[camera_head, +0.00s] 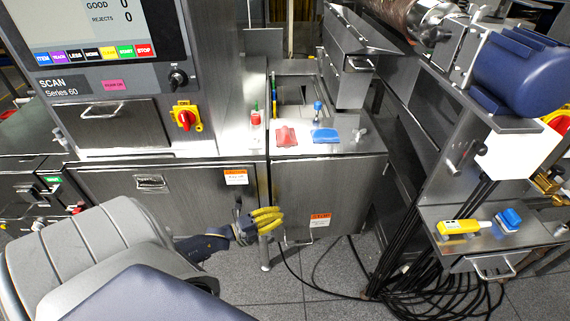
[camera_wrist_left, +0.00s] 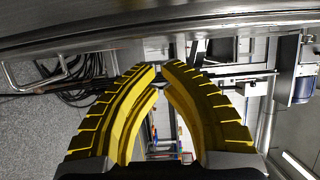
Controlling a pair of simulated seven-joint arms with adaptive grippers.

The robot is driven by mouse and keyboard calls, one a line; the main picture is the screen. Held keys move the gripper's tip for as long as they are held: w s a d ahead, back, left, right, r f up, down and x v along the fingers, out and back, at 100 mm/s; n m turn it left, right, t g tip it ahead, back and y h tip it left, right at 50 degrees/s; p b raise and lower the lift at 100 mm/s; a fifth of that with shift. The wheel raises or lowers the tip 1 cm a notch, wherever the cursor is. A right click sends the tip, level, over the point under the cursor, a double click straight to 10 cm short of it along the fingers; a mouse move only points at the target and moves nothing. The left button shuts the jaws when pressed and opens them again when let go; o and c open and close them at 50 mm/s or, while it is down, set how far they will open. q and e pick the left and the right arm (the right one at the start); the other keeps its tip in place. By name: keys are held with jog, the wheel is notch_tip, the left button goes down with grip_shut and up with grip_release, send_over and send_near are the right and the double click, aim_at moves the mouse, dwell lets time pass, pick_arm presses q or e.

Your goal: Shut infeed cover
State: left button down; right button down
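The infeed cover appears to be the long stainless steel hood (camera_head: 348,75) at the top centre, with a bar handle (camera_head: 360,64) on its near end. It stands raised beside an opening in the machine top; I cannot tell its hinge. My left gripper (camera_head: 268,220) with yellow ribbed fingers is low in front of the cabinet doors, well below and nearer than the hood. In the left wrist view its fingertips (camera_wrist_left: 161,68) are close together with a narrow gap and nothing held between them. My right gripper is not in view.
A red (camera_head: 286,136) and a blue (camera_head: 326,135) item lie on the machine top (camera_head: 345,146). A control panel with a red-yellow switch (camera_head: 186,118) stands left. A blue motor (camera_head: 515,70) and a side shelf (camera_head: 480,240) are right, above loose black cables (camera_head: 440,285).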

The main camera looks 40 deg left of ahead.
pick_arm(q)
jog(key=w+a, duration=0.1)
jog(key=a+r, duration=0.1)
jog(key=a, duration=0.1)
jog(key=shift+w+r, duration=0.2)
jog(key=shift+w, duration=0.15)
send_near(285, 202)
jog(key=s+d+f, duration=0.1)
jog(key=s+d, duration=0.1)
jog(key=s, duration=0.2)
jog(key=s+a+f+n+g+y, duration=0.2)
jog(key=a+f+n+y, duration=0.15)
jog(key=f, duration=0.35)
jog(key=s+a+f+n+g+y, duration=0.1)
jog(key=s+a+f+n+y, duration=0.2)
jog(key=f, duration=0.5)
jog(key=s+f+n+g+y, duration=0.2)
jog(key=s+f+n+g, duration=0.5)
jog(key=s+f, duration=0.7)
jog(key=s+d+f+n+g, duration=0.4)
jog(key=s+d+f+n, duration=0.1)
jog(key=s+d+f, duration=0.85)
jog(key=s+d, duration=0.1)
jog(key=d, duration=0.5)
jog(key=s+d+f+g+h, duration=0.1)
jog(key=s+d+f, duration=0.1)
jog(key=d, duration=0.4)
jog(key=shift+s+d, duration=0.25)
jog(key=shift+d, duration=0.1)
